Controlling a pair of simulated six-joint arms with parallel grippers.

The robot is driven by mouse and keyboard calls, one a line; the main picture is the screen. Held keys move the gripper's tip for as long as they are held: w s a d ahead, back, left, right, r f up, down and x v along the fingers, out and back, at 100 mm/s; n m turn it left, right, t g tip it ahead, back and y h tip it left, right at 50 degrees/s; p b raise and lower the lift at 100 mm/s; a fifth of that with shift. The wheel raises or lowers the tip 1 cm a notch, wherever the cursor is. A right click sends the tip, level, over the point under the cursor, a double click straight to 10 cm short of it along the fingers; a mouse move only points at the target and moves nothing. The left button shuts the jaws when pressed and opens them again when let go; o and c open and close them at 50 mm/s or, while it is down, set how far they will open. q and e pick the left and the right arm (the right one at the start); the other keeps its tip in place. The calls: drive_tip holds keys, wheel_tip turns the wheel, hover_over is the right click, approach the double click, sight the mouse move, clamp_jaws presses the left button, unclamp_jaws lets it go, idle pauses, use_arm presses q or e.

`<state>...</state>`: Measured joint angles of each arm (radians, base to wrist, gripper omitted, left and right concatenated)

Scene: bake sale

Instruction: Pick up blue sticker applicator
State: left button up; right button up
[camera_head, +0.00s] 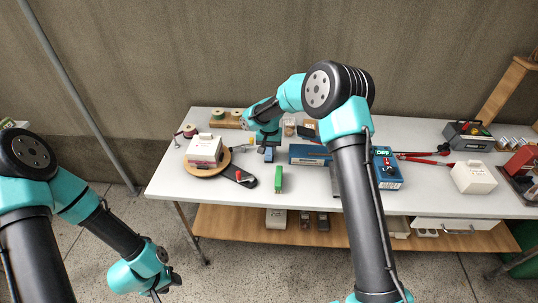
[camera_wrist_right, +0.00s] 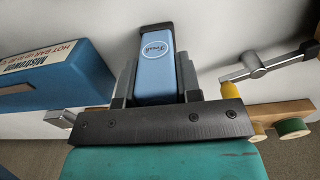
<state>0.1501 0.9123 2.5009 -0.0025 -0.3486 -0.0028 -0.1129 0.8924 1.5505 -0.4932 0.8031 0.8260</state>
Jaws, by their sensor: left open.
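The blue sticker applicator (camera_wrist_right: 158,68), with a round "Fresh" label on its end, lies between the two fingers of my right gripper (camera_wrist_right: 158,75). The fingers run along both its sides and look very close to it; I cannot tell whether they press on it. In the head view the applicator (camera_head: 268,155) shows as a small blue piece on the table, just below my right gripper (camera_head: 266,141). My left gripper (camera_head: 162,290) is open and empty, low at the left, in front of and apart from the table.
A blue box (camera_wrist_right: 55,78) lies close to the left of the applicator in the wrist view; it also shows in the head view (camera_head: 309,154). A white cake box (camera_head: 205,150) sits on a round board at left. A green item (camera_head: 278,179) stands near the front edge.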

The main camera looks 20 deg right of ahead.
drive_tip(key=c, duration=0.4)
drive_tip(key=shift+r, duration=0.1)
wheel_tip(320, 180, up, 10)
drive_tip(key=shift+f, duration=0.1)
idle(0.4)
